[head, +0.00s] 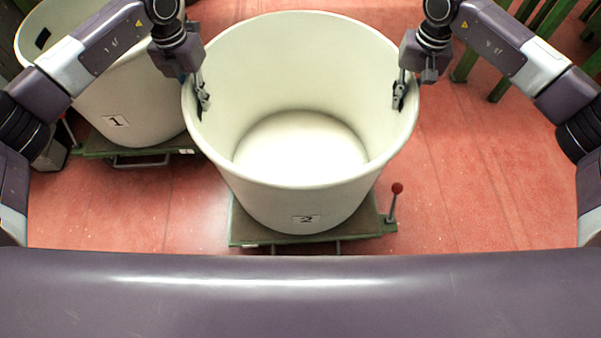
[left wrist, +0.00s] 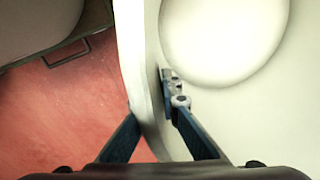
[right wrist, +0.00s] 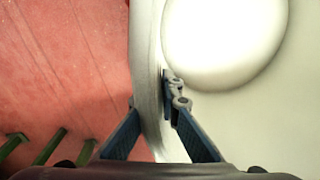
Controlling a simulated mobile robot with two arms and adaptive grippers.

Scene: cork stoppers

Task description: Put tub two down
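Tub two (head: 307,186) is a large cream round tub with a "2" label, upright and empty in the middle of the head view. It is over a green platform (head: 375,222) with a red-knobbed lever; I cannot tell if its base touches it. My left gripper (head: 200,98) is shut on the left rim, one finger inside and one outside the wall, as the left wrist view (left wrist: 152,100) shows. My right gripper (head: 400,95) is shut on the right rim the same way, seen in the right wrist view (right wrist: 153,100). The outer fingers are partly hidden by the wall.
Tub one (head: 140,100), labelled "1", stands on another green platform (head: 95,150) close at the left. Green posts or rails (head: 545,35) are at the upper right. The red floor (head: 480,180) is clear to the right of tub two.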

